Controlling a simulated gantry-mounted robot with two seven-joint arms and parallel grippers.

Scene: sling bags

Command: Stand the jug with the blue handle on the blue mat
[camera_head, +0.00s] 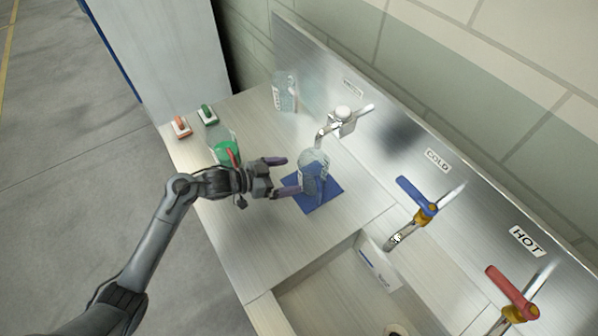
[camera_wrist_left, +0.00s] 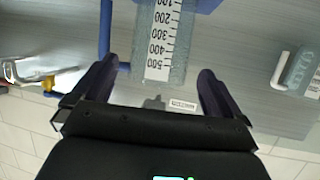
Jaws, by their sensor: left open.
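The clear jug (camera_head: 315,170) with the blue handle appears upright on the blue mat (camera_head: 320,201), towards its back left part. In the left wrist view the jug (camera_wrist_left: 158,42) shows its printed scale, and its blue handle (camera_wrist_left: 105,30) is at the left. My left gripper (camera_head: 293,175) is open beside the jug, fingers pointing towards it. In the left wrist view the jug's wall lies ahead, between the lines of the two spread fingers, with visible gaps on both sides. Exact contact of the jug's base with the mat is hard to see. My right gripper is not in view.
Another clear jug (camera_head: 284,92) stands at the back wall. A bottle with green contents (camera_head: 222,146) and two brushes (camera_head: 181,126) are at the left. A small tap (camera_head: 342,122) is behind the mat. Blue (camera_head: 416,198) and red (camera_head: 511,292) taps overhang the sink (camera_head: 330,290).

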